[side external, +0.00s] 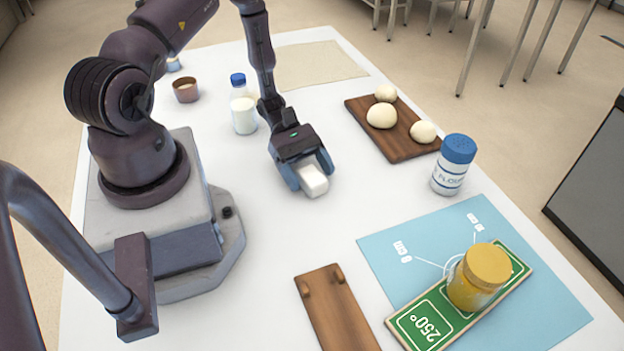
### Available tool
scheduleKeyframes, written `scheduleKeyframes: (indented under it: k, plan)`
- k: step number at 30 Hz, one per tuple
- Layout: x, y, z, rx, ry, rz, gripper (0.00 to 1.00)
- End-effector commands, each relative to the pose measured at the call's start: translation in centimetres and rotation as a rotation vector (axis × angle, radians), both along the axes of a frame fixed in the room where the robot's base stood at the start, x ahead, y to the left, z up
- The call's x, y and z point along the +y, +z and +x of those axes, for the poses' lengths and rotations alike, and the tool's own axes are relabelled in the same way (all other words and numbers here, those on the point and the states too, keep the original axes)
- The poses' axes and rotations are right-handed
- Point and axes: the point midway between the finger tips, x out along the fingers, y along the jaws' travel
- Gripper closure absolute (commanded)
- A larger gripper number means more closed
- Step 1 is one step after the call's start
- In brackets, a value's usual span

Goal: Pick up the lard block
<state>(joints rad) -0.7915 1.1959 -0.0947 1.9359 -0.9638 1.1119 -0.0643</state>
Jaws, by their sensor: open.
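The lard block (314,181) is a small white block on the white table, near the middle of the side external view. My gripper (309,177) is low over the table with its two blue fingers on either side of the block. The fingers are open. The rear part of the block is hidden under the gripper body, and I cannot tell whether either finger touches it.
A milk bottle (244,112) stands just behind my gripper. A dark board (400,150) with dough balls and a flour shaker (453,165) are to the right. A wooden piece (335,310), blue mat (400,248) and yellow-lidded jar (478,278) are in front.

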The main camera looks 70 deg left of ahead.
Motion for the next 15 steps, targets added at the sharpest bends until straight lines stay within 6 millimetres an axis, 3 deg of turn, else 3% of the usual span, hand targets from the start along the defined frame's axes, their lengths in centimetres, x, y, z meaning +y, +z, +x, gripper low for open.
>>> scheduleKeyframes:
  k: [3,10,15]
  plan:
    - [-0.93,-0.37,0.15,0.001,-0.001,0.001,0.26]
    - [-1.05,-0.41,0.19,-0.001,0.000,0.001,0.26]
    - [-1.02,-0.40,0.18,0.000,0.000,0.001,0.62]
